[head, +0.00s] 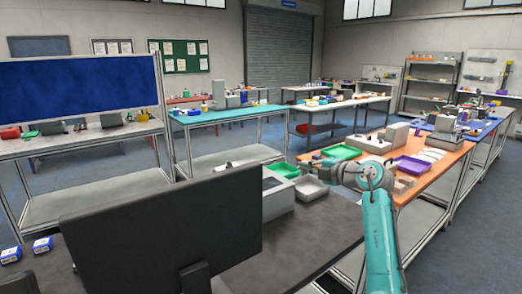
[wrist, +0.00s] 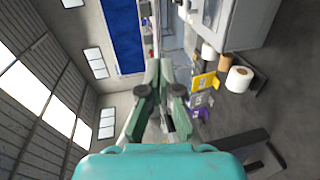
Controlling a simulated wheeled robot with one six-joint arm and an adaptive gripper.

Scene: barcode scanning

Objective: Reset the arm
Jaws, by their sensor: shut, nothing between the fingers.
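My teal and grey arm (head: 378,230) rises at the lower right of the head view and bends left at its upper joint. My gripper (wrist: 159,66) shows in the middle of the wrist view, its dark green fingers shut with nothing between them. In the head view, the arm's end points left, above the gap between the dark desk and the orange table, and its fingertips are too small to make out. The gripper touches nothing that I can see.
A black monitor (head: 160,220) stands on the dark desk in front, with blue boxes (head: 42,244) at left. A grey machine (head: 262,190) and grey tray (head: 310,187) are beyond. The orange table (head: 437,174) holds a purple tray (head: 411,165) and green tray (head: 341,152).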

